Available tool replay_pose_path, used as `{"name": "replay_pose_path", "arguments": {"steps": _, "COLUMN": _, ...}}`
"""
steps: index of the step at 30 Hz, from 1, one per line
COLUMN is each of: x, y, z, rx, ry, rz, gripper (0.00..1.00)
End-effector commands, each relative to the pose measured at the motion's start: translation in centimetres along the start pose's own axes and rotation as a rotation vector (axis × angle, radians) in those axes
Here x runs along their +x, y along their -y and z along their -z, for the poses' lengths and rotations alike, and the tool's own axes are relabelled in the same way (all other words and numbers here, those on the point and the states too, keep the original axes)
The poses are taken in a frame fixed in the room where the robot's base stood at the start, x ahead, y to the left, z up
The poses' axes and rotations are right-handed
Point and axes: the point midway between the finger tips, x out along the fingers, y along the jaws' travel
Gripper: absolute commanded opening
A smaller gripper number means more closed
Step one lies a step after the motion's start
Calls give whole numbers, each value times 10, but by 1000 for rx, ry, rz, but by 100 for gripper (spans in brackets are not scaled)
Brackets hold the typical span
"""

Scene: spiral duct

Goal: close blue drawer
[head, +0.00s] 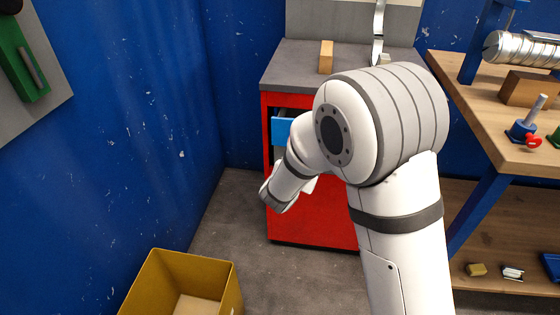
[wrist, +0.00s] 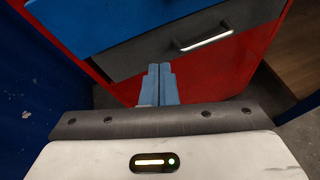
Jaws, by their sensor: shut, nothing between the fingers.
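The blue drawer (head: 281,131) is near the top of a red cabinet (head: 310,222). Its front seems to stand out from the cabinet, with a dark gap above it; my arm hides its right part. In the wrist view the blue drawer front (wrist: 125,22) crosses the top left, above a grey drawer (wrist: 190,45) with a light bar handle. My gripper (wrist: 159,70) is shut and empty, its fingers pointing toward the cabinet below the blue front. I cannot tell whether they touch anything. In the head view my arm hides the fingers.
The cabinet's grey top (head: 293,65) holds a wooden block (head: 326,57). A workbench (head: 455,85) with a metal duct (head: 515,48) stands to the right. A yellow bin (head: 160,280) is on the floor at lower left. Bare floor (head: 230,215) lies left of the cabinet.

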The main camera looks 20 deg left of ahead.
Motion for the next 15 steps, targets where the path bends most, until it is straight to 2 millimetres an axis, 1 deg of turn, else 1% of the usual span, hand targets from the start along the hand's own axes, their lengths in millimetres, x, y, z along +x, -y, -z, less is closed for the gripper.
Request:
{"name": "replay_pose_path", "arguments": {"steps": 1, "x": -2, "y": -10, "z": 19, "rx": -44, "ry": 61, "rz": -41, "gripper": 0}}
{"name": "replay_pose_path", "arguments": {"steps": 6, "x": -32, "y": -44, "z": 24, "rx": -157, "ry": 263, "rz": -156, "gripper": 0}}
{"name": "replay_pose_path", "arguments": {"steps": 9, "x": -48, "y": -58, "z": 24, "rx": -188, "ry": 347, "rz": -201, "gripper": 0}}
{"name": "replay_pose_path", "arguments": {"steps": 12, "x": -58, "y": -65, "z": 23, "rx": -206, "ry": 394, "rz": -228, "gripper": 0}}
{"name": "replay_pose_path", "arguments": {"steps": 15, "x": -60, "y": -69, "z": 20, "rx": -212, "ry": 414, "rz": -238, "gripper": 0}}
